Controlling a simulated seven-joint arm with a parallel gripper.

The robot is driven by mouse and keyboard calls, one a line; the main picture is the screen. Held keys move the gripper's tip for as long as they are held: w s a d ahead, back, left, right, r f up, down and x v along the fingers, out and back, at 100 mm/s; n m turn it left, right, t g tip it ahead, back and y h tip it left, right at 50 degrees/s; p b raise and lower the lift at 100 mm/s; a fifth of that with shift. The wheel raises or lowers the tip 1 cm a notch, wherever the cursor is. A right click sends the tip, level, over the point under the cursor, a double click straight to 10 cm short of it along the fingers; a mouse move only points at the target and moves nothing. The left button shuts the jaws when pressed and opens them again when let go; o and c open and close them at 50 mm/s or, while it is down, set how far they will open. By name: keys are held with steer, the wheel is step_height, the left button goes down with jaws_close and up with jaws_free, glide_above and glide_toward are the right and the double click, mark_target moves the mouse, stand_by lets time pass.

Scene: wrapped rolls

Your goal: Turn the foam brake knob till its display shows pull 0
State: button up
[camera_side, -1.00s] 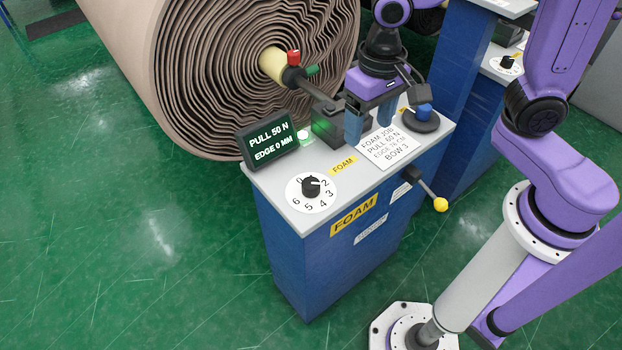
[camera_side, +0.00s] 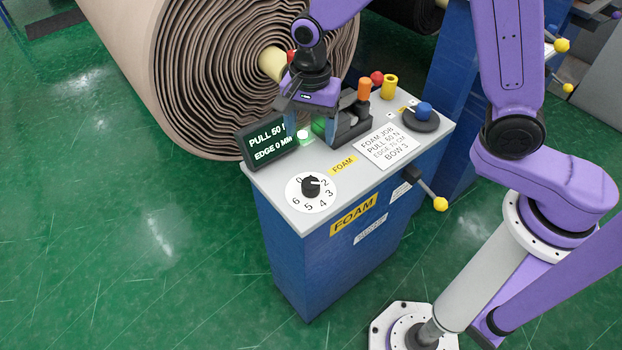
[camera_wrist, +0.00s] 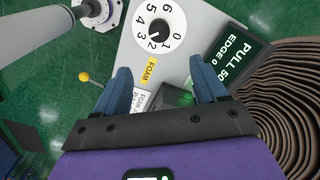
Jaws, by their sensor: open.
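The foam brake knob (camera_side: 311,186) is a black dial on a white numbered disc at the front left of the grey console top. Its light pointer mark lies near the 1–2 side of the scale. The knob also shows at the top of the wrist view (camera_wrist: 158,33). The display (camera_side: 268,141) reads PULL 50 N and EDGE 0 MM in the side view, partly covered by my gripper; it is cut off in the wrist view (camera_wrist: 232,58). My gripper (camera_side: 308,128) is open and empty, above the console behind the knob. Its blue fingers (camera_wrist: 165,85) stand apart, touching nothing I can make out.
A large brown foam roll (camera_side: 215,75) stands behind the console. A white job card (camera_side: 391,144), a blue knob (camera_side: 424,109), orange and yellow pegs and a black holder are on the console's right half. A yellow-ended lever (camera_side: 440,204) sticks out at the right. Space above the dial is free.

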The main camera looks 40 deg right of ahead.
mark_target(311, 182)
step_height(311, 182, down, 16)
stand_by(0.6)
steer(key=c, duration=1.1)
